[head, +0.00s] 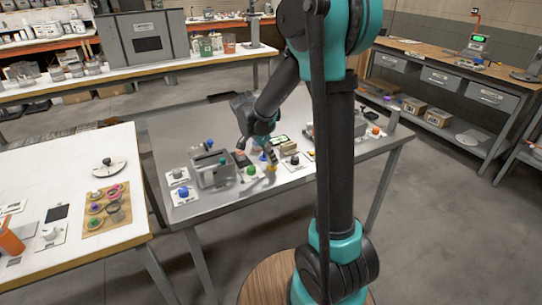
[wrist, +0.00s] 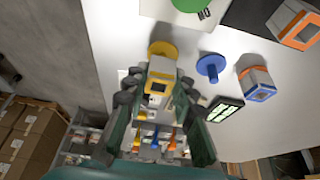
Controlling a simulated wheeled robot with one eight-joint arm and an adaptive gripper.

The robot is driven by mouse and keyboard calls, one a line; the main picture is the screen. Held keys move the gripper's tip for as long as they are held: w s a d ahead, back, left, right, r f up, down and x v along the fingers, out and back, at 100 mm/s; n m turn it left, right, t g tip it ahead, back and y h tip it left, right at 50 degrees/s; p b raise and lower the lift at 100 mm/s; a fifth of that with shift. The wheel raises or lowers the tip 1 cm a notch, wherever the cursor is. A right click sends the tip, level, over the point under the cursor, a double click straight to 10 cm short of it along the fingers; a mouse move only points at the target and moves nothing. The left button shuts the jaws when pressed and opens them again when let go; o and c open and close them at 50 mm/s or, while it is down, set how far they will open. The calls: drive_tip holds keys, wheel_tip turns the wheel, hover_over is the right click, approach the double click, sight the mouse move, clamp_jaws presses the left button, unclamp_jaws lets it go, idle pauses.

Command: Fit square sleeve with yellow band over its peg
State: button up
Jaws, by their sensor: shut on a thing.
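My gripper (wrist: 157,92) is shut on a pale square sleeve (wrist: 162,68) with a yellow band, its square opening showing in the wrist view. Just beyond the sleeve is a round yellow base (wrist: 160,47), which the sleeve partly covers. Any peg shaft on that base is hidden, so I cannot tell whether the sleeve is around it, touching it or apart. In the head view my gripper (head: 266,150) is low over the grey table, with a small yellow thing (head: 271,168) below it.
Beside the yellow base stand a blue peg (wrist: 211,66), a blue-banded sleeve (wrist: 257,85) and an orange-banded sleeve (wrist: 293,24). A green disc (wrist: 193,4) lies at the top, and a lit green panel (wrist: 224,109) is close right of my gripper. A grey box (head: 213,170) stands on the table.

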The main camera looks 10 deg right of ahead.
drive_tip(key=shift+f, duration=0.9)
drive_tip(key=o, duration=0.9)
drive_tip(key=shift+o, duration=0.2)
drive_tip(key=v, duration=1.1)
drive_tip(key=s+d+f+n+t+y, duration=0.1)
drive_tip(key=s+d+f+n, duration=0.2)
drive_tip(key=s, duration=0.3)
drive_tip(key=s+d+f+n+t+y, duration=0.1)
drive_tip(key=s+d+f+n+y, duration=0.1)
drive_tip(key=s+f+n, duration=0.2)
drive_tip(key=s+d+f+n+y, duration=0.1)
drive_tip(key=s+d+f+n, duration=0.2)
drive_tip(key=s+n, duration=0.4)
drive_tip(key=shift+s+d+f+t, duration=0.4)
drive_tip(key=shift+s+f, duration=0.1)
drive_tip(key=shift+s, duration=1.25)
